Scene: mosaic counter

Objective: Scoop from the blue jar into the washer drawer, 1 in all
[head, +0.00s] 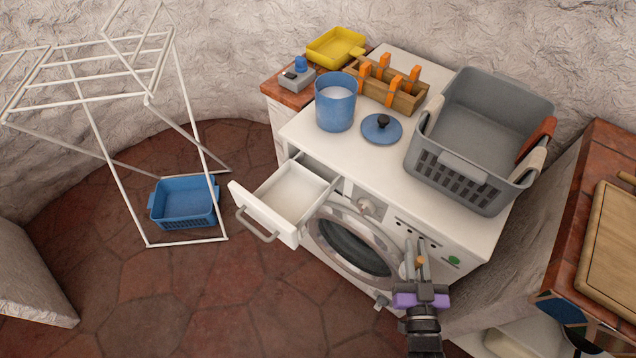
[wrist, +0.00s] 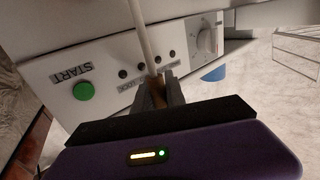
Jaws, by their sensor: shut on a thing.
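The blue jar (head: 335,112) stands open on the washer top, with white contents showing inside. Its blue lid (head: 378,134) with a black knob lies beside it. The washer drawer (head: 268,216) is pulled out at the washer's front left; its pale inside shows no clear powder. My gripper (head: 420,272) is in front of the washer's right side, below and right of the drawer and jar. In the wrist view my gripper (wrist: 158,94) is shut on a thin pale rod with a brown grip, likely the scoop (wrist: 142,30). Its bowl is not clear.
A grey laundry basket (head: 463,168) fills the washer top's right side. A wooden caddy (head: 395,93) with orange handles is behind the lid. A yellow tray (head: 333,48) and small grey box are at the back left. A drying rack (head: 110,160) stands left.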

